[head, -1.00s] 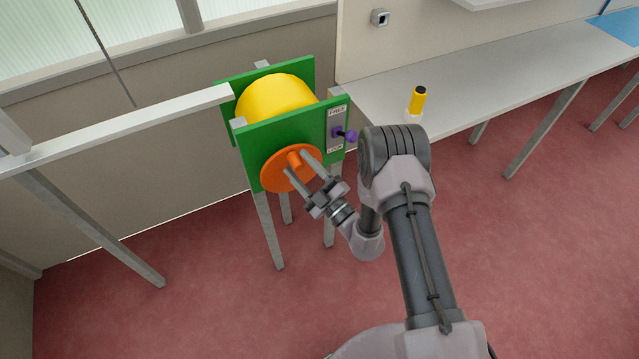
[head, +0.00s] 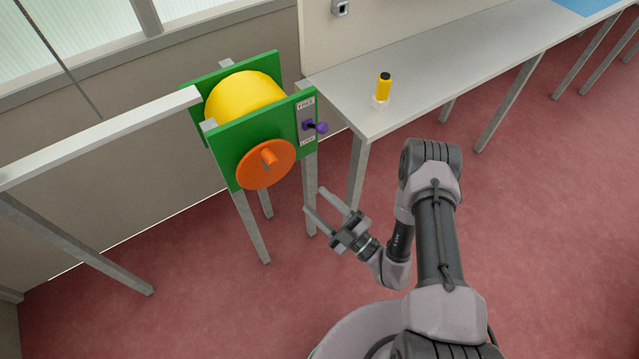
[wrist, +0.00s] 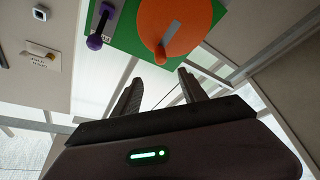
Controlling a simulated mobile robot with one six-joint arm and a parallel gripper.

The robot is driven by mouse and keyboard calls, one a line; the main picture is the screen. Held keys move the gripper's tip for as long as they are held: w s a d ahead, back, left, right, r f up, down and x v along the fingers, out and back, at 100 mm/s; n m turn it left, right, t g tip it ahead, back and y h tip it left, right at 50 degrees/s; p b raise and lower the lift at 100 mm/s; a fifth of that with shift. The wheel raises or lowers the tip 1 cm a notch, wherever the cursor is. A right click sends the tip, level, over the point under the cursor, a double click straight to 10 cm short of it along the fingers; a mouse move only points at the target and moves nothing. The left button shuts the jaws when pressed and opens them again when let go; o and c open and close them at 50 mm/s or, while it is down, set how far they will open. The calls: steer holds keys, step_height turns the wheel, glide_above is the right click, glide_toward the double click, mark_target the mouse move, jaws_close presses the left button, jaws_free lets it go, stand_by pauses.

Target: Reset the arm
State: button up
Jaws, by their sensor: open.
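My gripper (head: 318,207) is open and empty in the head view. It hangs in free air below and to the right of the orange disc, apart from the green stand. In the wrist view my two fingers (wrist: 160,88) are spread with nothing between them. The orange disc (head: 252,172) with its orange knob (head: 268,156) is on the front of the green frame (head: 228,135). Both also show in the wrist view, as the orange disc (wrist: 190,22) and its knob (wrist: 159,54). A yellow drum (head: 245,97) sits between the green panels.
A purple lever (head: 316,127) sticks out beside the disc. A yellow bottle (head: 384,88) stands in a white holder on the grey counter (head: 450,60). A pale rail (head: 95,137) runs left. Red floor (head: 560,220) to the right is clear.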

steer(key=s+a+r+n+g+y, duration=0.1)
steer(key=s+a+r+n+g, duration=0.15)
steer(key=r+n+g, duration=0.55)
steer(key=s+a+r+n+g+y, duration=0.1)
steer(key=s+a+r+n+g, duration=0.1)
steer(key=s+r+n+g, duration=0.45)
steer(key=s+a+r+n+g+y, duration=0.15)
steer(key=r+n+g, duration=0.25)
steer(key=r+n, duration=0.6)
steer(key=s+d+n+h, duration=0.5)
steer(key=s+n+h, duration=0.5)
steer(key=n, duration=0.6)
steer(key=w+d+r+n+t+h, duration=0.3)
steer(key=d+r+n+t+h, duration=0.3)
steer(key=d+n+t+h, duration=0.1)
steer(key=d+n+t, duration=0.1)
steer(key=d+t, duration=0.1)
steer(key=t, duration=0.1)
steer(key=shift+d, duration=0.2)
steer(key=shift+w, duration=0.1)
